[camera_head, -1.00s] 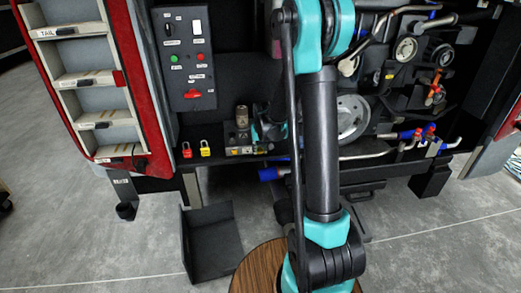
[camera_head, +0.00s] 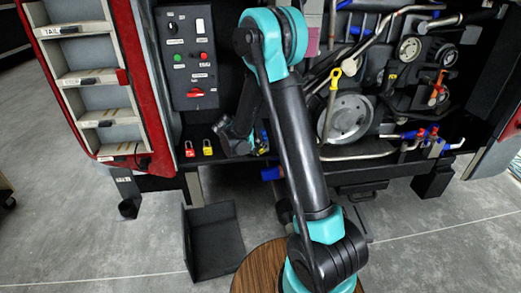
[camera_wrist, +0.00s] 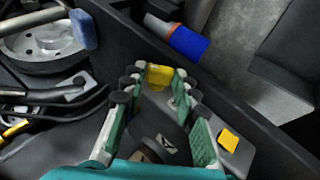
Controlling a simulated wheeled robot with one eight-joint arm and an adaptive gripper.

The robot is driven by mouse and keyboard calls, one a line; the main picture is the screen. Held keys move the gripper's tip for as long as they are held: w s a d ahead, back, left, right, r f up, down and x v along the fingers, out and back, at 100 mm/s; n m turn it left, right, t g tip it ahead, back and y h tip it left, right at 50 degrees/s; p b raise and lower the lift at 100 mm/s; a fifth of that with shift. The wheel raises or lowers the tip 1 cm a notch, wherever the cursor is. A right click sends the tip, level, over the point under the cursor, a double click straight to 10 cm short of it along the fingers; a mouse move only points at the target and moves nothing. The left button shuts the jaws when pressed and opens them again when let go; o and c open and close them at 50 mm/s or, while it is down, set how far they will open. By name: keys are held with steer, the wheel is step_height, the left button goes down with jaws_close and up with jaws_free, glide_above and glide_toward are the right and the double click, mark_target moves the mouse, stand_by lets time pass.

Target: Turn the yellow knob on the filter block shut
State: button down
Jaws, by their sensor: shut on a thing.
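In the wrist view the yellow knob (camera_wrist: 159,75) sits between the fingertips of my gripper (camera_wrist: 158,84), which is shut on it. The filter block (camera_wrist: 238,155) is a grey block under the fingers, with a second yellow patch (camera_wrist: 229,140) on its near end. My fingers cover much of its middle. In the head view my gripper (camera_head: 239,130) reaches down to the ledge and hides most of the block. How far the knob is turned cannot be told.
A blue-ended pipe (camera_wrist: 188,43) lies close beyond the knob. Red (camera_head: 190,151) and yellow (camera_head: 207,148) padlocks hang left of the gripper. A switch panel (camera_head: 190,60) is above. A large pulley (camera_head: 345,118) and hoses crowd the right. A black bin (camera_head: 214,245) stands on the floor.

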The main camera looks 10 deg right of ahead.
steer(key=shift+a+f+h, duration=0.1)
steer(key=shift+a+h, duration=0.1)
steer(key=shift+h, duration=0.6)
steer(key=shift+n, duration=0.3)
steer(key=c, duration=1.2)
jaws_free()
steer(key=shift+o, duration=0.2)
